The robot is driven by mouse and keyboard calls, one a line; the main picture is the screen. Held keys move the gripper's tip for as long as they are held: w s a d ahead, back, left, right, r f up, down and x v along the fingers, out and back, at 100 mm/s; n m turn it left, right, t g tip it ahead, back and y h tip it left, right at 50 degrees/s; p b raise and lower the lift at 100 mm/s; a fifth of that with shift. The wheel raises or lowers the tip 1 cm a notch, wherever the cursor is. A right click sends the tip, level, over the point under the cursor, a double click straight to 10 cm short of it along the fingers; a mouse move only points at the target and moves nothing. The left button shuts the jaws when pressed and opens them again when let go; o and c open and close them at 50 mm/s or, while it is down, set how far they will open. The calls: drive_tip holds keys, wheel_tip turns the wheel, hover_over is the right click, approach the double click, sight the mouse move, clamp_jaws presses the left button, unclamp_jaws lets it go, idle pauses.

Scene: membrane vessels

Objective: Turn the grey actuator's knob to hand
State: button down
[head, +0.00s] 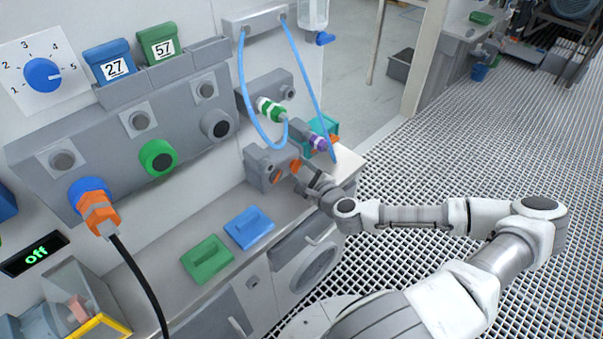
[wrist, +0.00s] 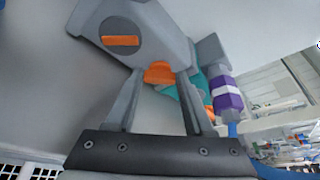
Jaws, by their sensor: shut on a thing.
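The grey actuator (head: 262,172) is a box on the counter, below the pipe fittings at the far end. It fills the top of the wrist view (wrist: 165,25), with an orange bar on a round dark face (wrist: 121,41). Its orange knob (head: 295,165) is on the side facing my arm. In the wrist view the knob (wrist: 160,71) sits between the fingertips of my gripper (wrist: 160,78), which is shut on it. In the head view my gripper (head: 303,177) reaches the knob from the right. Any marks for the knob's positions cannot be made out.
A purple-and-white banded fitting (head: 318,143) and a teal container (head: 324,125) are close behind my gripper. Blue hoses (head: 304,75) hang above. A green lid (head: 207,259) and a blue lid (head: 248,227) lie on the counter. Open grating floor is to the right.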

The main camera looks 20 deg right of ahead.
drive_tip(key=n+b, duration=0.2)
drive_tip(key=f+n+t+h+b, duration=0.1)
drive_tip(key=n, duration=0.1)
drive_tip(key=shift+s+a+t+b, duration=0.1)
drive_tip(key=shift+a+t+b, duration=0.1)
drive_tip(key=shift+t+b, duration=0.15)
drive_tip(key=shift+n+t+h+b, duration=0.35)
drive_tip(key=shift+n+b, duration=0.35)
drive_tip(key=shift+n, duration=0.2)
drive_tip(key=shift+c, duration=1.4)
unclamp_jaws()
